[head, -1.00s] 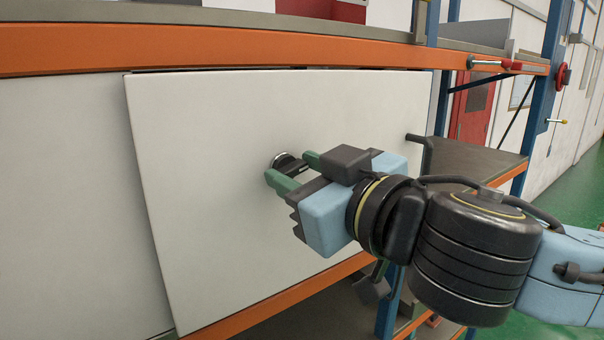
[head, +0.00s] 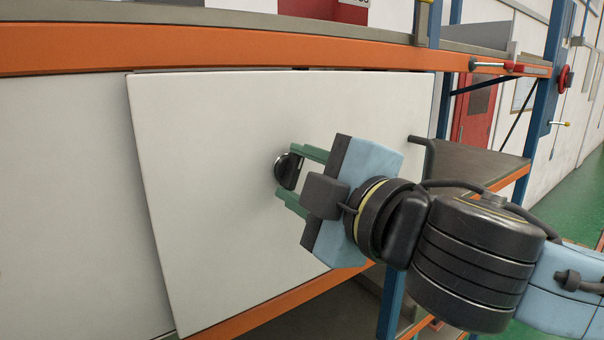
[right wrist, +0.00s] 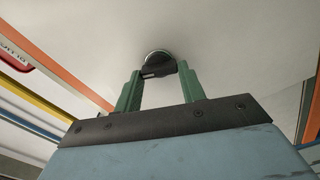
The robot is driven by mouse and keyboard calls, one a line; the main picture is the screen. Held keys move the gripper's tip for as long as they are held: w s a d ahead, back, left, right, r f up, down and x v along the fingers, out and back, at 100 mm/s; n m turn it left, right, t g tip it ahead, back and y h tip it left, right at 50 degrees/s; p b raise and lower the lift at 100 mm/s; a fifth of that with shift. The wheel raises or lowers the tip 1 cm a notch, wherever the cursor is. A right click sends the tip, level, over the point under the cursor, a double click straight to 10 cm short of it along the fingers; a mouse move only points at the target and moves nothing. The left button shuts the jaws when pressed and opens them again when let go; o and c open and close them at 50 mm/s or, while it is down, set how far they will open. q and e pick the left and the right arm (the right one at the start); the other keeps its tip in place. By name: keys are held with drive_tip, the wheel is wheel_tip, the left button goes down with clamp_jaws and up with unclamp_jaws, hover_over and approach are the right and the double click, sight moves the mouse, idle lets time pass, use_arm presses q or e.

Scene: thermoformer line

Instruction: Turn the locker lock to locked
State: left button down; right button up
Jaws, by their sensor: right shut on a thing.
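The locker door (head: 210,150) is a pale panel under an orange beam. Its lock (head: 286,170) is a round black knob with a silvery rim, near the door's middle. My right gripper (head: 290,172) faces the door with its green fingers on either side of the knob, shut on it. In the right wrist view, the lock (right wrist: 158,62) sits between the tips of the right gripper (right wrist: 160,74), with its dark grip bar lying across from one finger to the other. The fingers hide part of the knob. My left gripper is not in view.
An orange beam (head: 160,52) runs above the door. A dark handle (head: 422,142) sticks out at the door's right edge. A shelf (head: 465,165) with a blue upright (head: 548,90) stands to the right, and green floor lies beyond.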

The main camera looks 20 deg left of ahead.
drive_tip(key=shift+f+n, duration=0.1)
drive_tip(key=shift+n, duration=2.1)
drive_tip(key=o, duration=1)
drive_tip(key=shift+b+v, duration=4.6)
drive_tip(key=shift+v, duration=2.15)
